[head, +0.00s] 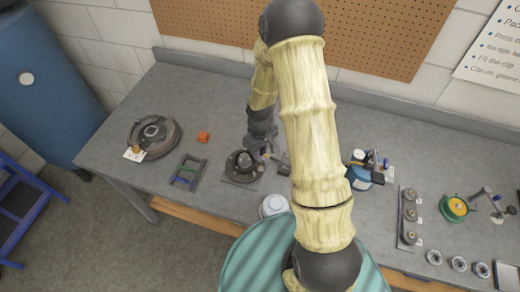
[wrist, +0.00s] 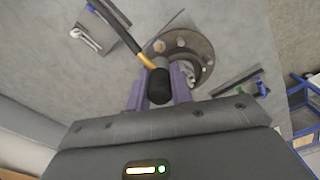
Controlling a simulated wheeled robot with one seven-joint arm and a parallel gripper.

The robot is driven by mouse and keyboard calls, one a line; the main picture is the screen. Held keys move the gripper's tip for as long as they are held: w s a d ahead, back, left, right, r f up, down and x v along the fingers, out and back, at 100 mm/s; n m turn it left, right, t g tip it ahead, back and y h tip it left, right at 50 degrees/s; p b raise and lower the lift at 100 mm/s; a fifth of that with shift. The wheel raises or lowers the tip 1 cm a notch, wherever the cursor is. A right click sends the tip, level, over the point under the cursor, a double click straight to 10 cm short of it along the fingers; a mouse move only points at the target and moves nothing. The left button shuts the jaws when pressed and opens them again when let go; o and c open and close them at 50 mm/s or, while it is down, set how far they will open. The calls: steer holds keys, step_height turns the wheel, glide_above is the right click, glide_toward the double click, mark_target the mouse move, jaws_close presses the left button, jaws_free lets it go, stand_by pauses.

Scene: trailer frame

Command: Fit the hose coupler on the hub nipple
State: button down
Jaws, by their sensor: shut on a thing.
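In the wrist view, the purple fingers of my gripper (wrist: 159,92) are closed on the hose coupler (wrist: 160,86), a black rounded piece. A dark hose with a yellow band runs from beside it to the upper left. The round dark hub (wrist: 203,47), with studs on its face, lies just beyond the fingers. In the head view, the hub (head: 243,163) sits on a plate on the bench, and my gripper (head: 263,152) is at its upper right. The nipple is hidden behind the coupler and fingers. I cannot tell whether the coupler touches it.
A blue canister (head: 359,170) and a strip of round parts (head: 409,215) stand to the right. A white-topped container (head: 273,205) is at the front.

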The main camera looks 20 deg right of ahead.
mark_target(261, 166)
steer(key=shift+s+d+f+b, duration=0.1)
steer(key=shift+f+b, duration=0.2)
steer(key=shift+f, duration=0.15)
steer(key=shift+s+d+f+b, duration=0.1)
steer(key=shift+f+b, duration=0.15)
steer(key=shift+f, duration=0.15)
steer(key=f+b, duration=0.2)
steer(key=shift+w+a+f, duration=0.15)
steer(key=shift+a+f, duration=0.05)
steer(key=shift+f, duration=0.2)
steer(key=shift+s, duration=0.2)
steer(key=shift+d, duration=0.1)
steer(key=shift+f+b, duration=0.65)
steer(key=shift+f, duration=0.25)
stand_by(1.8)
steer(key=c, duration=0.7)
jaws_free()
steer(key=shift+c, duration=0.2)
steer(key=shift+r, duration=0.1)
